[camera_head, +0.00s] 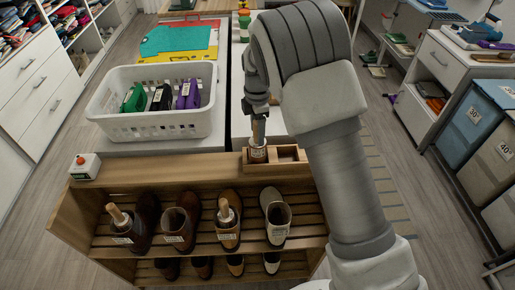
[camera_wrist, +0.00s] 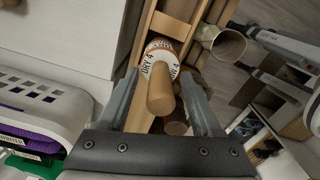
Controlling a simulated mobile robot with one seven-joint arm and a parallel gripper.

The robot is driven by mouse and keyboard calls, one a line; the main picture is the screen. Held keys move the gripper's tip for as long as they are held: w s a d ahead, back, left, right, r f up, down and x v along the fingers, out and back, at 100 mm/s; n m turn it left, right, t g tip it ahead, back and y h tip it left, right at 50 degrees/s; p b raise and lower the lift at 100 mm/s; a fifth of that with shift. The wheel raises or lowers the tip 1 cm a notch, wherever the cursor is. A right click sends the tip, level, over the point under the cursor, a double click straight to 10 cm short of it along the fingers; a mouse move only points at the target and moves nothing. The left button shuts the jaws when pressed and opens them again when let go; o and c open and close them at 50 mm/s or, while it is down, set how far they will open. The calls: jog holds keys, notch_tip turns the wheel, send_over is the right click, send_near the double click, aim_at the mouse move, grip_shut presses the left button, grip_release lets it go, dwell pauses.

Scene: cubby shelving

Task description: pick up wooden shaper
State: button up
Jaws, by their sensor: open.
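A wooden shaper with a round light-wood handle (camera_wrist: 160,92) and a white printed label stands upright in a small wooden box (camera_head: 289,153) on top of the shoe rack. In the head view its labelled part (camera_head: 258,154) shows just below my gripper (camera_head: 258,138). In the wrist view my gripper (camera_wrist: 160,85) is open, with one finger on each side of the handle; I cannot tell whether they touch it. Similar wooden handles stick out of two shoes on the rack, at the left (camera_head: 118,214) and in the middle (camera_head: 224,208).
The slatted rack (camera_head: 90,235) holds several shoes (camera_head: 277,212) below. A white basket (camera_head: 155,124) with packed items stands on the white table behind. A small box with a red button (camera_head: 84,166) sits at the rack's left end. The box's right compartment looks empty.

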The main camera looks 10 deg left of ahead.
jog(key=shift+f, duration=0.7)
grip_shut()
dwell(0.9)
